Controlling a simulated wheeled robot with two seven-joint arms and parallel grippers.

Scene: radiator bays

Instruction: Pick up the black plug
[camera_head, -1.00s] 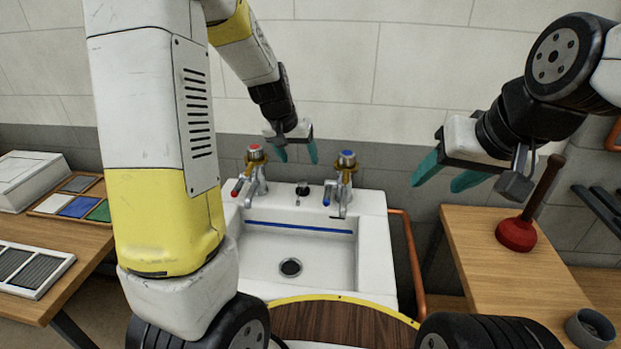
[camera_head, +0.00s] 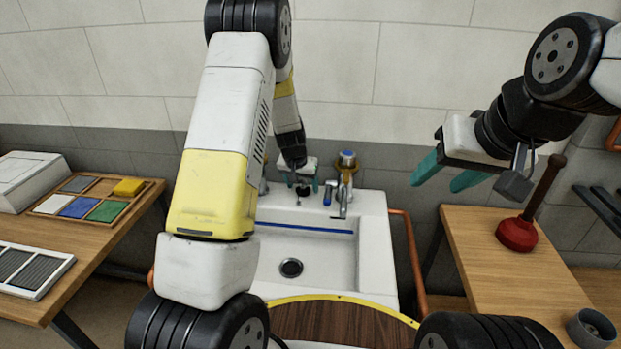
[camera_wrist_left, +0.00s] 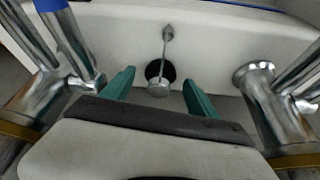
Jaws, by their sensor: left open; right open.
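The black plug (camera_head: 303,190) rests on the back ledge of the white sink (camera_head: 371,240), between the two taps. In the left wrist view the plug (camera_wrist_left: 154,69) is a black disc with a silver knob and a thin metal link on it. My left gripper (camera_head: 302,183) is open above the ledge, pointing down. In the left wrist view its teal fingers (camera_wrist_left: 158,84) lie to either side of the plug, apart from it; their height above it is hard to tell. My right gripper (camera_head: 440,180) is open and empty, right of the sink.
The blue-topped tap (camera_head: 345,180) stands close right of the left gripper. The other tap is mostly hidden behind my left arm. A red plunger (camera_head: 517,234) and a grey cup (camera_head: 590,329) are on the right table; a tray of coloured blocks (camera_head: 150,190) is on the left.

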